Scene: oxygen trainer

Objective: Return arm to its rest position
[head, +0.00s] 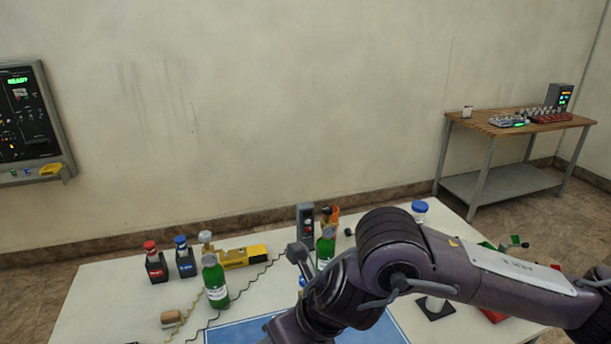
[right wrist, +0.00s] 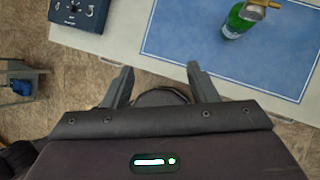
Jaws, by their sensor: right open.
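My right arm (head: 450,270) comes in from the right in the head view and bends down over the white table (head: 100,300); its gripper is hidden there. In the right wrist view my right gripper (right wrist: 162,85) is open, its two fingers apart with nothing between them. It points past the table's edge, with floor and a dark round shape below. My left gripper is not seen in either view.
Green bottles (head: 215,280), a red-capped bottle (head: 155,262), a blue-capped bottle (head: 185,257) and a yellow device (head: 245,256) stand on the table. A dark blue box (right wrist: 80,12) lies near its edge in the right wrist view. A wooden bench (head: 515,122) stands at the back right.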

